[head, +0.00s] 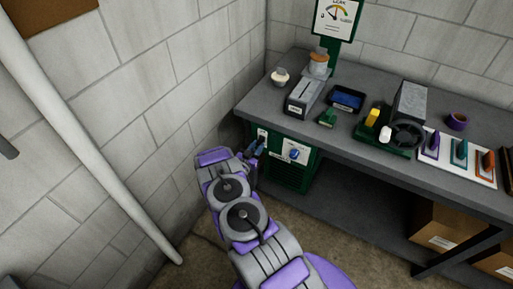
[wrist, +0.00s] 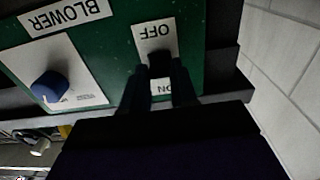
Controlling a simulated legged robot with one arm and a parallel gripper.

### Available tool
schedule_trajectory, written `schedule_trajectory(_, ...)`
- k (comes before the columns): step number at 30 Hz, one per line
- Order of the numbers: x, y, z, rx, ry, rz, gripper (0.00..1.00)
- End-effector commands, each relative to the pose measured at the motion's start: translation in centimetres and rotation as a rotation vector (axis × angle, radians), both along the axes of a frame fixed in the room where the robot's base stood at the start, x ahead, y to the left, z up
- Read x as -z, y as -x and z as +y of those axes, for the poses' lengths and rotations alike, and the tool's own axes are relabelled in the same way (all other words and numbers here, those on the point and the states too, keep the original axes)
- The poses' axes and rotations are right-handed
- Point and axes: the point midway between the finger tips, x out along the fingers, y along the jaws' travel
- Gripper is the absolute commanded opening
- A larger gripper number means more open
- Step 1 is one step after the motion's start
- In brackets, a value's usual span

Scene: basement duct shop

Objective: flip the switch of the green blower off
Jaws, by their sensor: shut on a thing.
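The green blower (head: 287,177) is a green box under the left end of the workbench. In the wrist view its green front panel (wrist: 114,47) shows upside down, with a white BLOWER label. A white switch plate (wrist: 157,33) reads OFF at the picture's top and ON lower down. The dark switch lever (wrist: 159,57) sits between these words, partly hidden by my fingers; its exact setting is unclear. My gripper (wrist: 161,76) is shut on the lever. In the head view, my gripper (head: 258,147) reaches the blower's front left of the blue knob (head: 294,154).
The blue knob also shows in the wrist view (wrist: 50,87), beside the switch. The grey workbench (head: 345,137) overhangs the blower and carries several tools. A block wall (head: 155,90) stands close on the left, with a white pipe (head: 75,130). Cardboard boxes (head: 440,228) sit under the bench.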

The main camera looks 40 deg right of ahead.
Motion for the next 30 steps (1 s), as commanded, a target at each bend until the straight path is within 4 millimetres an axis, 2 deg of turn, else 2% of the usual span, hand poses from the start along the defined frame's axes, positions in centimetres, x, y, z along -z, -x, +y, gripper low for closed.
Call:
schedule_trajectory(5, 0.66, -0.05, 0.04, -0.004, 0.059, -0.022, 0.00)
schedule_trajectory(16, 0.47, -0.14, 0.02, -0.004, 0.090, -0.038, 0.00)
schedule_trajectory(17, 0.47, -0.14, 0.02, -0.004, 0.090, -0.038, 0.28)
schedule_trajectory(24, 0.48, -0.08, 0.00, -0.003, 0.090, -0.038, 0.51)
schedule_trajectory(30, 0.48, -0.06, -0.02, -0.002, 0.090, -0.038, 0.53)
